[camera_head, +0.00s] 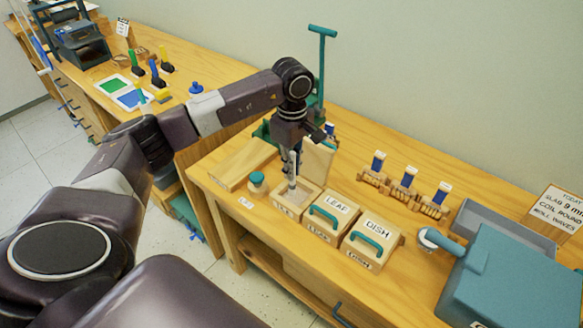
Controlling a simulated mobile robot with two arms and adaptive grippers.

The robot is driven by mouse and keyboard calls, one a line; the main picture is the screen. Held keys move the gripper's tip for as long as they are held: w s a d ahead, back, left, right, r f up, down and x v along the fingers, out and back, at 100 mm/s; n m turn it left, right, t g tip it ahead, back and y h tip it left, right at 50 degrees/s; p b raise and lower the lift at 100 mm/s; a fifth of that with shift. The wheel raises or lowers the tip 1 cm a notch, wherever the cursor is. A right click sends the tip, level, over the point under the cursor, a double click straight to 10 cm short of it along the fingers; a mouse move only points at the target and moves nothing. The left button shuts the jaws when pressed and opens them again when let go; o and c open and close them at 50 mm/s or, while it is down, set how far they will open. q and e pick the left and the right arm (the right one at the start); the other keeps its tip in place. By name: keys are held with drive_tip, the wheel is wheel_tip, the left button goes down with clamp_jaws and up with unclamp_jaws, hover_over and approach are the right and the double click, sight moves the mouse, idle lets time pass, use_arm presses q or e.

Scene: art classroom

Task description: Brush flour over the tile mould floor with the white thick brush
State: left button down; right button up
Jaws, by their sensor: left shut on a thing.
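My left gripper (291,147) points down over the work table and is shut on the white thick brush (292,170). The brush hangs upright, with its lower end at the open tile mould (283,206). I cannot tell whether the bristles touch the mould floor, which is partly hidden by the brush. A small jar with a teal top (257,182) stands just left of the mould; its contents are not visible. My right gripper is not in view.
The closed LEAF mould (318,228) and DISH mould (360,258), with teal handles, stand right of the tile mould. A wooden panel (317,160) stands behind it. A teal machine (515,280) fills the right. Bare table lies in front.

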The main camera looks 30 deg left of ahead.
use_arm(q)
drive_tip(key=shift+d, duration=0.4)
drive_tip(key=shift+d, duration=0.2)
drive_tip(key=shift+d, duration=0.25)
drive_tip(key=shift+d, duration=0.2)
drive_tip(key=shift+s+d, duration=0.1)
drive_tip(key=shift+d, duration=0.2)
drive_tip(key=shift+a, duration=0.1)
drive_tip(key=shift+a+b, duration=0.3)
drive_tip(key=shift+a, duration=0.15)
drive_tip(key=shift+a, duration=0.2)
